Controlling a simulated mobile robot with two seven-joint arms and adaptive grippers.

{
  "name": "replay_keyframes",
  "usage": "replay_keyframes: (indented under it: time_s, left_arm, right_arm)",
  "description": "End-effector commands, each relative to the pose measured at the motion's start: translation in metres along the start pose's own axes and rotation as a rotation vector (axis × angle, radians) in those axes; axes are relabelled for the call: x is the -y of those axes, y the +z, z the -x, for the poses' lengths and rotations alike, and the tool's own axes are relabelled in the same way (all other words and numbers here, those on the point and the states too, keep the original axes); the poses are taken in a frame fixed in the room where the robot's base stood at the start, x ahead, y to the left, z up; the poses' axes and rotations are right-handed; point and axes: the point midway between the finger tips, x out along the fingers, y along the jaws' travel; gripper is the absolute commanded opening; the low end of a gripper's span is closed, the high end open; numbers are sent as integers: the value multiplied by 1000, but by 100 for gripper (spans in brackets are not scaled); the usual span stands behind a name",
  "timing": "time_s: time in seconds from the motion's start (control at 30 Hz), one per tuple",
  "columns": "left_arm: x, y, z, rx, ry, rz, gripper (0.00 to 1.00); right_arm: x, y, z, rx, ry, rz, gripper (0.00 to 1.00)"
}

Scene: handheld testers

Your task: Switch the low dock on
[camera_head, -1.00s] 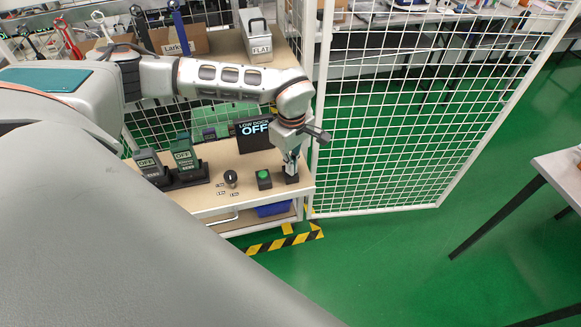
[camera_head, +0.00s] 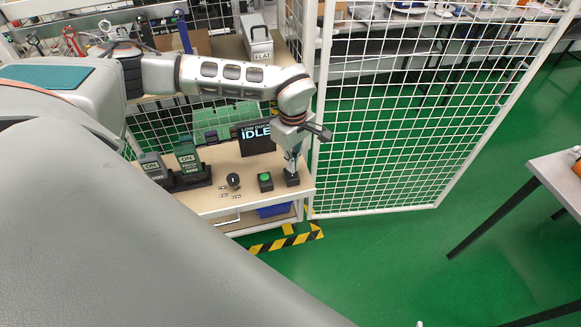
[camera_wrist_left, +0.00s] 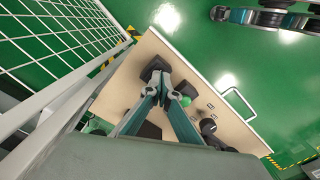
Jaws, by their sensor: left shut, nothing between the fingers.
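The low dock's screen (camera_head: 257,139) stands at the back of the small table and reads "IDLE". Two handheld testers, a grey one (camera_head: 153,168) and a green one (camera_head: 188,158), stand upright in a black dock at the table's left, their displays reading "ON". A black switch box (camera_head: 293,180) sits at the table's right end; it also shows in the wrist view (camera_wrist_left: 155,67). My left gripper (camera_head: 291,168) is shut and empty, pointing down with its tips at the top of this box. The tips hide part of it; I cannot tell whether they touch. My right gripper is not in view.
A box with a green button (camera_head: 265,181) and a black knob (camera_head: 233,181) are left of the switch box. A white mesh fence (camera_head: 420,110) stands close on the right. Behind are a case labelled "FLAT" (camera_head: 257,42) and cardboard boxes. Green floor is free in front.

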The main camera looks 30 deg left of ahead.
Motion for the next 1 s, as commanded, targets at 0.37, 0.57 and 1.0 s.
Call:
replay_keyframes:
  time_s: [0.37, 0.57, 1.0]
  left_arm:
    - [-1, 0, 30, -1, 2, -1, 0]
    - [0, 0, 42, 0, 1, 0, 0]
    - [0, 0, 41, 0, 0, 0, 0]
  right_arm:
    - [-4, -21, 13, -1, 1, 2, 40]
    - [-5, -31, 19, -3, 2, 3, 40]
    - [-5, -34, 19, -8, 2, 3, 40]
